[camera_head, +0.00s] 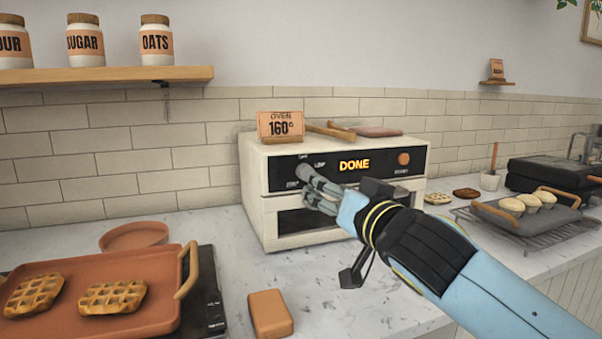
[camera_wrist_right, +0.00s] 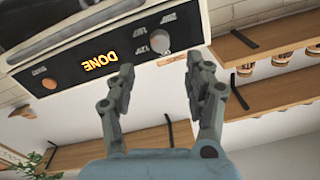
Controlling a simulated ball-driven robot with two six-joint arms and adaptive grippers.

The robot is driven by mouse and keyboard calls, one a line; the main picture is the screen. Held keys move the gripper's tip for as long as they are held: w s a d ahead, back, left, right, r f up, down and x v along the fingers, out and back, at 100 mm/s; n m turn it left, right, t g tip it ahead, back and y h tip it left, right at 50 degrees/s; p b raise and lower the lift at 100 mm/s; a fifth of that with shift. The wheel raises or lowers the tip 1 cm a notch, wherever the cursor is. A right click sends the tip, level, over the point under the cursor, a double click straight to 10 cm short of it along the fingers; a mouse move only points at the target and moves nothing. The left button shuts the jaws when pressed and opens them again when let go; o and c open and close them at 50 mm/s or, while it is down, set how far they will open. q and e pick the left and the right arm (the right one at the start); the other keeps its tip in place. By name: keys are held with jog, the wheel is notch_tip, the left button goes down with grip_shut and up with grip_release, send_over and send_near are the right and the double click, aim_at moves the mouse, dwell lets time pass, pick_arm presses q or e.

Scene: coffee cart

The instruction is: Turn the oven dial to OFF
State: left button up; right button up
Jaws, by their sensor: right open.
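The white oven (camera_head: 256,200) stands on the counter with a black panel that reads DONE (camera_head: 354,166) in lit letters. The grey dial (camera_wrist_right: 159,40) shows on the panel in the right wrist view, with small white labels around it. In the head view the dial (camera_head: 305,172) is partly behind my gripper. My right gripper (camera_head: 310,185) is at the left part of the panel. In the right wrist view the gripper (camera_wrist_right: 162,75) is open, its fingertips apart and below the dial in the picture, with nothing between them. My left gripper is not in view.
An orange-brown knob (camera_head: 403,159) is at the panel's right. A sign reading OVEN 160 (camera_head: 280,125) and wooden-handled utensils (camera_head: 335,132) lie on the oven top. A waffle tray (camera_head: 60,320) is at left; a brown block (camera_head: 270,313) lies in front.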

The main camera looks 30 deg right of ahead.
aim_at(305, 172)
jog(key=w, duration=0.3)
jog(key=w+d+p, duration=0.1)
jog(key=w, duration=0.2)
jog(key=w+d, duration=0.1)
jog(key=w, duration=0.2)
jog(key=shift+w, duration=0.2)
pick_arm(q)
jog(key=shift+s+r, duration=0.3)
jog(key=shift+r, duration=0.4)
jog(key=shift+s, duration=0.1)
pick_arm(e)
jog(key=shift+c, duration=0.4)
jog(key=shift+a, duration=0.1)
jog(key=c, duration=0.5)
grip_shut()
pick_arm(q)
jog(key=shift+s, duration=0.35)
